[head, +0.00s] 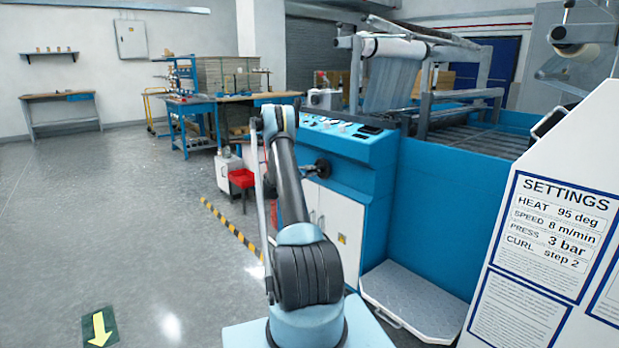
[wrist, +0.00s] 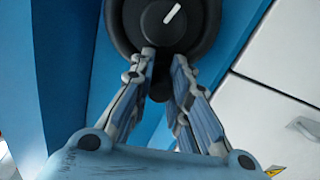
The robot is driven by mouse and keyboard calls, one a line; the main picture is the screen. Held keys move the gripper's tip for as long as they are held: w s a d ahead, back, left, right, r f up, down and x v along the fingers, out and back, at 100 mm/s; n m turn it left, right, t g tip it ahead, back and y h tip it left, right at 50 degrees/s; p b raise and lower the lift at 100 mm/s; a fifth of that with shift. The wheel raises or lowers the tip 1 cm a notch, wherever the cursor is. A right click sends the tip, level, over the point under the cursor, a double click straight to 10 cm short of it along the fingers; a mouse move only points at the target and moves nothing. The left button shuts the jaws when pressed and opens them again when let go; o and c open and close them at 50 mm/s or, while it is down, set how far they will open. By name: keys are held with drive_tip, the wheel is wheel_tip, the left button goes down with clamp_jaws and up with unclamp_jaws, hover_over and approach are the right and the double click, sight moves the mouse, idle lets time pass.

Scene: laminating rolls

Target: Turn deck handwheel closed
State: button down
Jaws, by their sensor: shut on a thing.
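The deck handwheel (wrist: 128,22) is a dark round wheel at the top of the wrist view, partly cut off by the picture edge. Its hub carries a white line that slants up to the right. My gripper (wrist: 165,56) is shut on the wheel's lower rim, one finger on each side. A dark knob-like part shows between and below the fingers. In the head view the handwheel (head: 323,168) is small and dark on the blue machine's front, right of my arm. My fingers cannot be made out clearly there.
The blue machine's control panel (head: 345,131) lies above the wheel and white cabinet doors (head: 338,218) below it. A grey step plate (head: 415,300) is at the machine's foot. A red bin (head: 241,179) stands left of my arm. Open floor lies at the left.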

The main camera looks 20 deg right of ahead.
sight(315, 164)
drive_tip(key=m, duration=0.1)
drive_tip(key=r+m, duration=0.1)
drive_tip(key=m, duration=0.1)
drive_tip(key=shift+w+r+m, duration=0.1)
drive_tip(key=shift+r+m, duration=0.2)
drive_tip(key=shift+d+r+m, duration=0.1)
drive_tip(key=shift+r+m, duration=0.25)
drive_tip(key=shift+m, duration=0.45)
drive_tip(key=shift+r+m, duration=0.35)
drive_tip(key=shift+m, duration=0.45)
drive_tip(key=shift+s, duration=0.2)
drive_tip(key=c, duration=1.5)
unclamp_jaws()
drive_tip(key=v, duration=1.2)
drive_tip(key=shift+w, duration=0.1)
drive_tip(key=shift+r, duration=0.1)
